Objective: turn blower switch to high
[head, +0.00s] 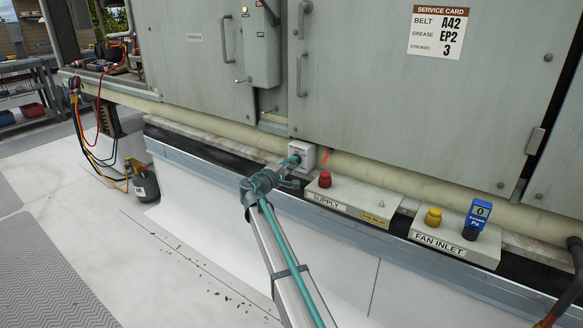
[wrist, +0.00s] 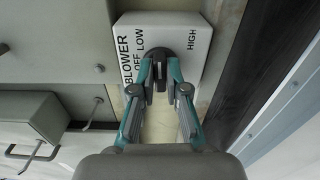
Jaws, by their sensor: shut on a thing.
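The blower switch is a small white box (head: 304,152) below the cabinet doors in the head view. In the wrist view its face (wrist: 196,26) carries the words BLOWER, OFF, LOW and HIGH, with HIGH at the right. A dark knob (wrist: 159,55) sits on this face, partly hidden by the fingers. My gripper (wrist: 160,80) is shut on the knob, one teal finger on each side. In the head view my gripper (head: 291,161) reaches the box from the front left. I cannot tell which mark the knob points to.
A supply box with a red knob (head: 325,179) stands right of the switch. A fan inlet box with a yellow knob (head: 433,216) and a blue gauge (head: 477,215) is further right. A grey control box (head: 260,50) with a handle hangs above. Gauge hoses (head: 92,150) hang at the left.

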